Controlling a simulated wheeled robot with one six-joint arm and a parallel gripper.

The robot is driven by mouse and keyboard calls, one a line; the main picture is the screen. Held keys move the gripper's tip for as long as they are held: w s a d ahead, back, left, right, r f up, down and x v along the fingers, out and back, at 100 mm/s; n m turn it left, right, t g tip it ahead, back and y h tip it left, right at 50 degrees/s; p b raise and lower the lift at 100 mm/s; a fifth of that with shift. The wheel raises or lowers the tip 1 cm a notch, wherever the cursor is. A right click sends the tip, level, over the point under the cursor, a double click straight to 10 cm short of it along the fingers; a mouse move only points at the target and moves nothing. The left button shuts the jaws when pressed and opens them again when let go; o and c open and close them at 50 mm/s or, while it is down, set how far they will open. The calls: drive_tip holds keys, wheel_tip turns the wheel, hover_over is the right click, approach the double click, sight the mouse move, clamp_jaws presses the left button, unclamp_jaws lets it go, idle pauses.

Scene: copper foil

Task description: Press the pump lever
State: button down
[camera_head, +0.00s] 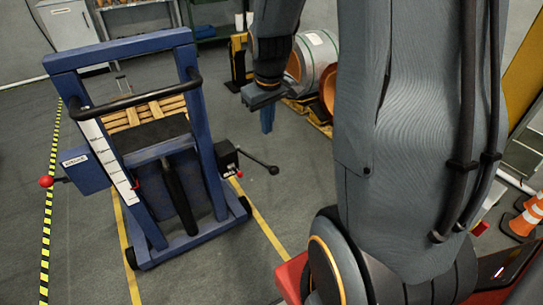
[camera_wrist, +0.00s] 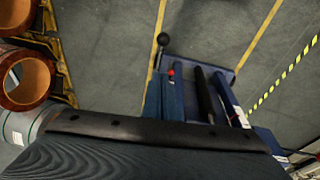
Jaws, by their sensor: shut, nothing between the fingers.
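A blue lift trolley (camera_head: 196,125) stands upright at left in the head view. A black pump box (camera_head: 227,158) sits on its right side. From it a thin black lever (camera_head: 254,160) with a round knob sticks out to the right; I take this as the pump lever. Its knob and rod also show at the top centre of the wrist view (camera_wrist: 162,40). My gripper (camera_head: 267,128) is shut and empty, pointing down. It appears above and behind the lever knob in the head view, with a visible gap.
A red-knobbed handle (camera_head: 47,181) sticks out at the trolley's left. A small red knob (camera_wrist: 171,73) sits beside the pump lever. Copper-coloured rolls (camera_wrist: 28,80) on a pallet stand behind my gripper. Orange cones (camera_head: 524,217) are far right. The floor around the lever is clear.

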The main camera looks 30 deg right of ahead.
drive_tip(key=shift+f, duration=0.15)
drive_tip(key=shift+s+f+p+x, duration=0.15)
drive_tip(key=shift+s+x, duration=0.3)
drive_tip(key=shift+x, duration=1.65)
drive_tip(key=shift+s+p+x, duration=0.3)
drive_tip(key=shift+s+x, duration=0.1)
drive_tip(key=shift+x, duration=1.7)
drive_tip(key=shift+s+f+p+x, duration=0.15)
drive_tip(key=shift+s+x, duration=0.3)
drive_tip(key=shift+x, duration=1.65)
drive_tip(key=shift+d, duration=0.15)
